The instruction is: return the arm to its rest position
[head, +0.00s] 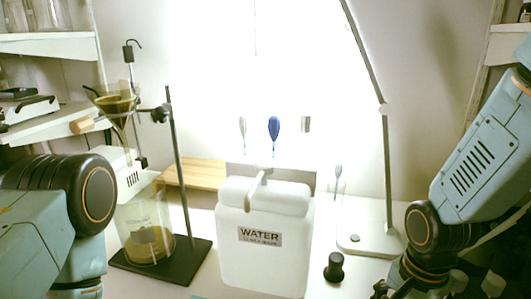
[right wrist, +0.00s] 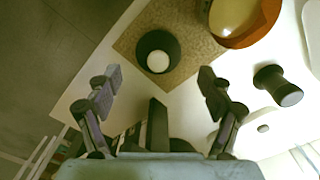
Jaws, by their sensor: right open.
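My right arm comes in from the right in the head view, bent downward, with its wrist at the lower right edge. My right gripper (right wrist: 160,88) shows in the right wrist view with its two fingers spread wide and nothing between them. Beyond the fingertips lies a tan square mat (right wrist: 128,42) with a dark round cup (right wrist: 158,50) that has a white round top or inside. The gripper appears apart from the cup. My left arm is at the left of the head view; its gripper is out of view.
A white water container (head: 262,265) stands mid-table. A black flared object (head: 334,267) is right of it, also in the right wrist view (right wrist: 278,86). A lamp base (head: 368,240) stands behind. A stand (head: 178,170) with funnel and beaker (head: 145,228) is left. An orange-rimmed dish (right wrist: 262,30) lies near the mat.

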